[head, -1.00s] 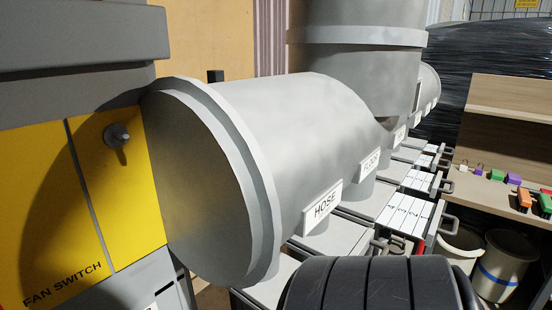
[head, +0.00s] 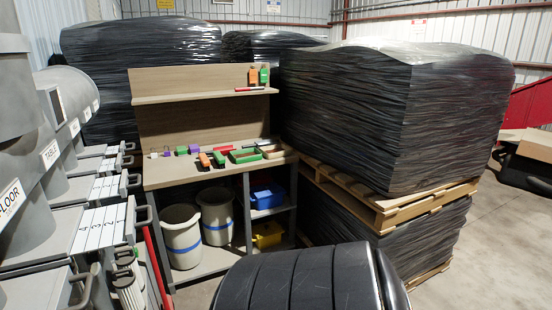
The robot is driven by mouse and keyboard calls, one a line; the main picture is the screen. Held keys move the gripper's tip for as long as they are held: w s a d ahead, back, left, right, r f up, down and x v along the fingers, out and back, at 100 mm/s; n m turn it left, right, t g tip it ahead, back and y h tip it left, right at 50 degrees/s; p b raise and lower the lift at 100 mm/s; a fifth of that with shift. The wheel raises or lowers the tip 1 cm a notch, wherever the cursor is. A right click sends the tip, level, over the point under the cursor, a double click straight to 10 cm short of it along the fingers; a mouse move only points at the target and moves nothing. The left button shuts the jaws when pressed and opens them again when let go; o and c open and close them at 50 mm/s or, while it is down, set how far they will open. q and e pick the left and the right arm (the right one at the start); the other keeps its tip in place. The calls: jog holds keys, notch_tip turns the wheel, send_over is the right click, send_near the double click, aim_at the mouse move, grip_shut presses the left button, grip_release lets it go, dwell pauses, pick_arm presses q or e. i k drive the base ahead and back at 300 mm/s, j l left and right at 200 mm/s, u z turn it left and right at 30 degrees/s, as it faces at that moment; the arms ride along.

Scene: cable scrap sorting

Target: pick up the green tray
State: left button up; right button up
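The green tray (head: 245,156) is a small, shallow tray with a green rim, lying on the wooden workbench top (head: 168,174) near its front edge. It sits between a small green block on its left and a tan tray (head: 278,153) on its right. It is small in the head view, so I cannot tell what lies in it. Neither of my grippers is in view.
Orange, green and purple items (head: 181,151) lie left of the tray. A shelf (head: 190,96) is above the bench; buckets (head: 183,237) and blue (head: 266,197) and yellow bins stand below. Grey drawers (head: 98,190) line the left. Wrapped pallets (head: 390,110) stand at right.

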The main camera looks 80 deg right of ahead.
aim_at(251, 154)
jog(key=l+z, duration=0.2)
jog(key=z, duration=0.25)
jog(key=l+z, duration=0.2)
jog(key=z, duration=0.25)
jog(key=l+z, duration=0.2)
jog(key=z, duration=0.2)
jog(key=l+z, duration=0.2)
jog(key=z, duration=0.25)
jog(key=i+l, duration=0.6)
jog(key=i+l+z, duration=0.1)
jog(key=i+l, duration=0.45)
jog(key=i, duration=0.3)
